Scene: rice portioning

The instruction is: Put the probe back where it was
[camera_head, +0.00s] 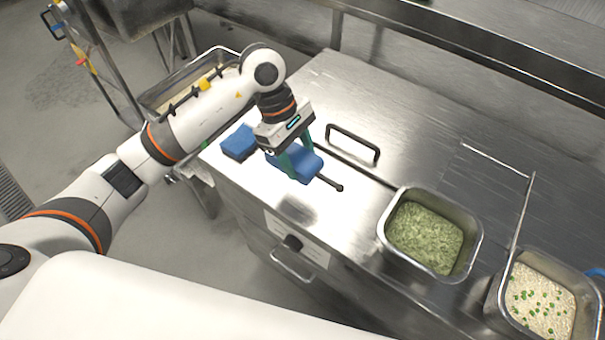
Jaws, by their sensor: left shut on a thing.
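My left gripper (297,162) has teal fingers and points down over the steel counter. It is shut on a blue block-shaped thing (306,166), which I take to be the probe's body. A thin dark rod with a rounded tip (331,184) sticks out from it toward the lower right. The fingers partly hide the blue body, and I cannot tell whether it touches the counter. A second blue block (239,142) lies on the counter just left of the gripper, apart from the held thing. My right gripper is not in view.
A steel pan of green food (425,236) and a pan of rice with green bits (540,302) sit at the right. A dark arched handle (353,143) stands on the steel counter (400,115) behind the gripper. The counter's back is mostly clear.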

